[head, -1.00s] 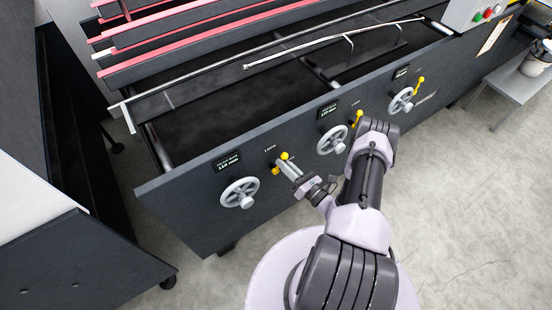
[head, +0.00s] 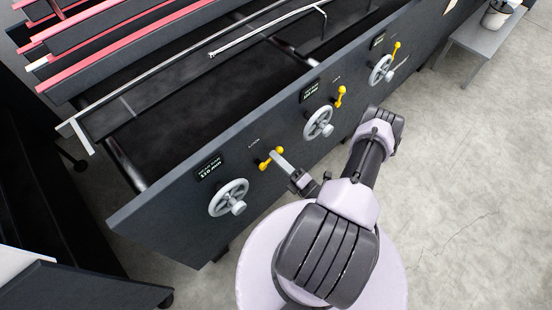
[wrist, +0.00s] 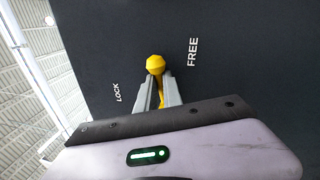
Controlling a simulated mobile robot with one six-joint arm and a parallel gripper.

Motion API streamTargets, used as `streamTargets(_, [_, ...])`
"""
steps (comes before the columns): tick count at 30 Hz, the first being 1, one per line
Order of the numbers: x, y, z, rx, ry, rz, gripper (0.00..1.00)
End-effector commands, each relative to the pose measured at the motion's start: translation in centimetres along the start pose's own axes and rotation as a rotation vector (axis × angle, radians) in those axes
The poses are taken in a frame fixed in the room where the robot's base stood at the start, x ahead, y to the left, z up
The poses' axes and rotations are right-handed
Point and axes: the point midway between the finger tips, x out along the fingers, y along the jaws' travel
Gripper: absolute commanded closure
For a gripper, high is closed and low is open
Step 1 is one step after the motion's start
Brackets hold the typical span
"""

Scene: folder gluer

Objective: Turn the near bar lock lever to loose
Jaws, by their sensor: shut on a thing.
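The near bar lock lever (head: 265,163) is yellow with a round knob, on the dark machine side panel beside the nearest handwheel. It leans up and to the right in the head view. My gripper (head: 275,157) is shut on it, the fingers coming from the lower right. In the wrist view the yellow knob (wrist: 155,64) sticks out past the two grey fingertips (wrist: 158,92), with the lever's shaft between them. The word LOCK (wrist: 117,92) is left of the knob and FREE (wrist: 193,52) is to its right. The lever's pivot is hidden in the wrist view.
The nearest grey handwheel (head: 228,198) is left of my gripper, below a small display (head: 209,172). Another handwheel (head: 318,122) and yellow lever (head: 341,97) are to the right. A grey side table (head: 487,50) stands at the upper right. The floor at the right is clear.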

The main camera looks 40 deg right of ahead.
Motion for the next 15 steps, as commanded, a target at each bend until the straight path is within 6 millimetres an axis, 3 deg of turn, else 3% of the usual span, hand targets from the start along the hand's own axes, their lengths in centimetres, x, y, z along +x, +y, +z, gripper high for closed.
streamTargets(15, [-0.14, -0.62, -0.25, 0.121, -0.023, -0.001, 1.00])
